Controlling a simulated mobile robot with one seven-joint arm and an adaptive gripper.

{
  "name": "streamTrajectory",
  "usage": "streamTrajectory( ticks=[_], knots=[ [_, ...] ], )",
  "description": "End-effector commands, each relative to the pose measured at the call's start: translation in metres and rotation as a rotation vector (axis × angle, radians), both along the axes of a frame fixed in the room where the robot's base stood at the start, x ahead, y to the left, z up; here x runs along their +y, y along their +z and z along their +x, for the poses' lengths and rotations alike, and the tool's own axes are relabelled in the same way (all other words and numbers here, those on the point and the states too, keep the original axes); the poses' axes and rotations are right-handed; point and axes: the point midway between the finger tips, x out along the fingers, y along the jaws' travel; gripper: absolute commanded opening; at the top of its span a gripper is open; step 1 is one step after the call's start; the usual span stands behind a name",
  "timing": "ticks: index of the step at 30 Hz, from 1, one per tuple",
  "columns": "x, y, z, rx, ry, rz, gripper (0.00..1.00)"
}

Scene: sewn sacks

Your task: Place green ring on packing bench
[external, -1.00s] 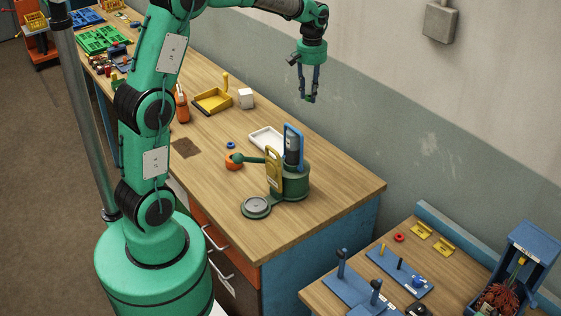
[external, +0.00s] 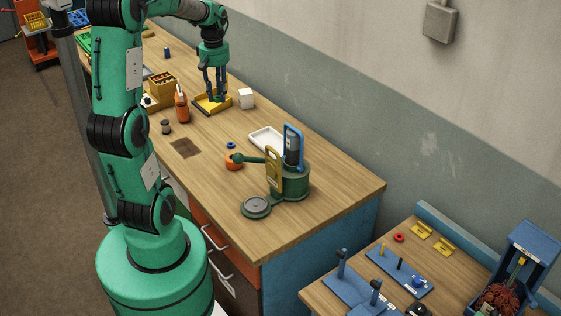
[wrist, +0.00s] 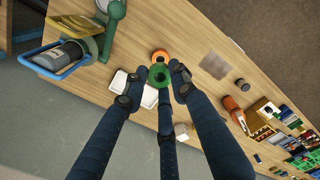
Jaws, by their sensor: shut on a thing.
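My gripper (external: 216,97) is shut on the green ring (wrist: 153,76), which shows between the fingertips in the wrist view. In the external view the ring is too small to make out clearly. My gripper (wrist: 160,78) points down over the long wooden bench (external: 320,205), and in the external view its fingertips overlap the yellow tray (external: 200,106). The exact height above the bench cannot be told. A second, lower wooden bench (external: 372,262) stands at the lower right. The frames do not show which one is the packing bench.
Near my gripper are a white cube (external: 246,98), an orange bottle (external: 181,106) and a wooden box (external: 161,90). A green machine (external: 290,183), a white tray (external: 258,133) and an orange piece (external: 232,162) stand nearer. The bench's front right is clear.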

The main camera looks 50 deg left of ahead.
Motion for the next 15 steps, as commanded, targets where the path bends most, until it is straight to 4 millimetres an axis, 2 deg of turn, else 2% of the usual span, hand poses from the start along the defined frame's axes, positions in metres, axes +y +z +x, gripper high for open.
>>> streamTrajectory(
  ticks=[1,6,9,15],
  knots=[
    [0.007,-0.002,-0.016,0.0,0.033,0.001,0.11],
    [0.022,-0.009,-0.062,-0.001,0.13,0.001,0.11],
    [0.027,-0.012,-0.086,-0.001,0.183,0.001,0.11],
    [0.033,-0.019,-0.122,0.0,0.26,0.0,0.11]
  ],
)
